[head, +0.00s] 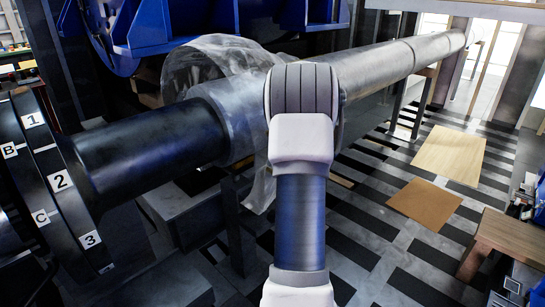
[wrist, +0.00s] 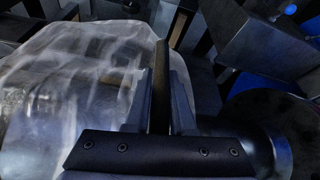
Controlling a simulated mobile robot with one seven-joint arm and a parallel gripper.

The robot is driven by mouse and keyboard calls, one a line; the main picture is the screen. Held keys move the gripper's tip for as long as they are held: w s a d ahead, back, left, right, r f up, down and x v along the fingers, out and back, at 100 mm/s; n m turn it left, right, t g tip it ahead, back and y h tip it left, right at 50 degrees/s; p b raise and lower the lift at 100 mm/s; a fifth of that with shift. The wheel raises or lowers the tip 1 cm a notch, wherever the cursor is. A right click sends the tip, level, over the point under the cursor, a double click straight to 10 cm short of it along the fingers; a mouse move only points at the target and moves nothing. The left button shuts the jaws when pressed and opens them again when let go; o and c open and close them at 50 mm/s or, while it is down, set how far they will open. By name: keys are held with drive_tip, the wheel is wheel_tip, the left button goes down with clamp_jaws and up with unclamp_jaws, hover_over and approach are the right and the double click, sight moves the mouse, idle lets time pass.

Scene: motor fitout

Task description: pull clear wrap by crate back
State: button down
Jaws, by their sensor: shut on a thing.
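The clear wrap (head: 212,62) is a crumpled, see-through sheet over the big metal shaft (head: 380,70), bulging up behind it. A strip of it hangs below the shaft (head: 260,190), beside my arm. In the wrist view the wrap (wrist: 70,95) fills the left side and reaches my left finger. My gripper (wrist: 162,85) is shut on the clear wrap at its edge; the exact pinch is dark and hard to make out. In the head view my own arm hides the gripper. I cannot pick out a crate for certain.
A black flange with numbered labels (head: 60,182) stands at the left end of the shaft. Blue machinery (head: 180,30) rises behind. A grey box-like block (head: 185,215) sits under the shaft. A wooden table (head: 510,235) is at right. Flat boards (head: 425,203) lie on the striped floor.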

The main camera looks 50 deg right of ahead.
drive_tip(key=c, duration=0.8)
unclamp_jaws()
drive_tip(key=shift+o, duration=0.2)
drive_tip(key=p+v, duration=0.3)
drive_tip(key=v, duration=1.4)
drive_tip(key=shift+r, duration=0.25)
